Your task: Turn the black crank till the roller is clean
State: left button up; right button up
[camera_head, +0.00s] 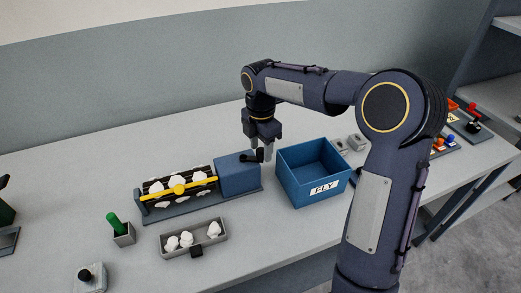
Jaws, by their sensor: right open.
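The roller (160,187) lies in a blue-grey machine on the table. It is dark, with several white tufts on it and a yellow bar (178,190) across its front. A blue housing (237,176) stands at the machine's right end. The black crank (249,157) shows at the housing's right side, partly hidden by my gripper. My right gripper (260,156) points down at the crank with its fingers apart. I cannot tell whether the fingers touch the crank. My left gripper is not in view.
A blue open box (318,158) labelled FLY stands just right of the gripper. A grey tray (181,251) with white tufts lies in front of the machine. A green-handled tool (113,222) stands in a small holder at the left. Control panels (468,122) sit far right.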

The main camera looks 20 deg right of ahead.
jog(key=shift+f, duration=0.8)
jog(key=c, duration=1)
jog(key=shift+s, duration=0.1)
